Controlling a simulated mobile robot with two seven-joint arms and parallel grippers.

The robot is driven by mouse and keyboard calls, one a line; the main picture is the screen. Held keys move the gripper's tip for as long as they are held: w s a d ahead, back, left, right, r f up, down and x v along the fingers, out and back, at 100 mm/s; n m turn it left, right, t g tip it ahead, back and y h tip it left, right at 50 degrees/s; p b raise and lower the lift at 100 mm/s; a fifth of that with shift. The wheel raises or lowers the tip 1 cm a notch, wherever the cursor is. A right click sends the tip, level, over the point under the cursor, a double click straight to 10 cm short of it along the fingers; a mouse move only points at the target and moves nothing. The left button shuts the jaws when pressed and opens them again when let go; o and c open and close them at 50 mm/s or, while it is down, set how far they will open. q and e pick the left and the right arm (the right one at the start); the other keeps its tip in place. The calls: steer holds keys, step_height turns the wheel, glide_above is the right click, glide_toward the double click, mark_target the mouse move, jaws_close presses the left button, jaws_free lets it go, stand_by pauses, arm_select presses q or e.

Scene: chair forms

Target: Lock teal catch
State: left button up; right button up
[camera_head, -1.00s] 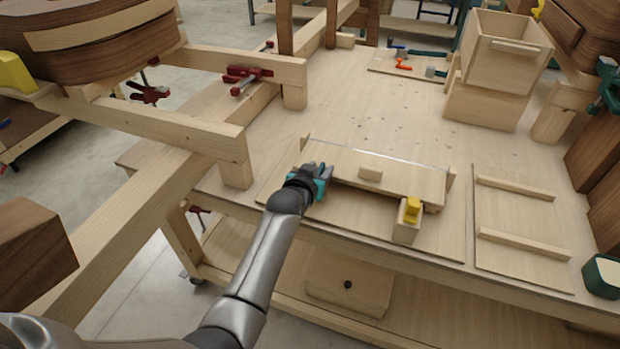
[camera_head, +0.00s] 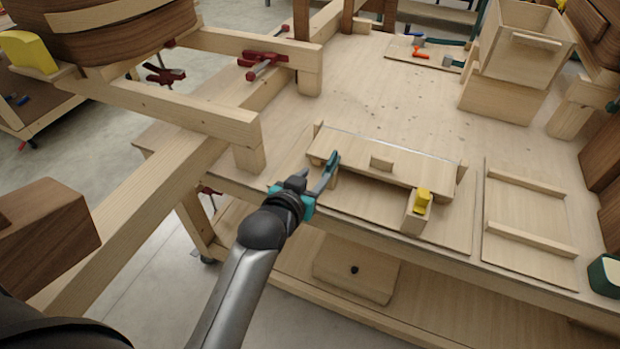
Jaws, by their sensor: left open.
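A hinged wooden flap (camera_head: 349,160) with a small wooden handle block lies near the front edge of the workbench. A yellow catch (camera_head: 422,200) sits on a wooden block at the flap's right front. My left gripper (camera_head: 320,180) is open at the flap's left front corner. A grey-teal piece rises there beside a wooden block (camera_head: 332,182); I cannot tell how much is finger and how much is a teal catch, because the gripper covers that spot. My right gripper is not in view.
A panel with two rails (camera_head: 530,237) lies to the right of the flap. A wooden box (camera_head: 525,55) stands at the back right. A wooden frame with red clamps (camera_head: 262,64) stands at the left. The bench top (camera_head: 400,108) behind the flap is mostly clear.

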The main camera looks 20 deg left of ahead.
arm_select(q)
steer(key=shift+v, duration=0.8)
steer(key=s+d+f+g+b, duration=0.1)
steer(key=s+f+g+b, duration=0.3)
steer(key=f, duration=0.9)
steer(key=s+d+f+m+b, duration=0.15)
steer(key=s+f, duration=0.35)
steer(key=f, duration=0.7)
steer(key=s+f+g+b, duration=0.3)
steer(key=s+f+b, duration=0.15)
steer(key=f, duration=0.85)
steer(key=s+a+f+g+b, duration=0.2)
steer(key=s+f+b, duration=0.1)
steer(key=s+f, duration=0.7)
steer(key=s+a+f+g+b, duration=0.2)
steer(key=s+f, duration=0.8)
steer(key=s, duration=0.7)
steer(key=shift+a+m+g+b, duration=0.2)
steer(key=shift+m+g+b, duration=0.15)
steer(key=shift+g+b, duration=0.35)
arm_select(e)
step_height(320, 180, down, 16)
arm_select(q)
steer(key=shift+f, duration=0.15)
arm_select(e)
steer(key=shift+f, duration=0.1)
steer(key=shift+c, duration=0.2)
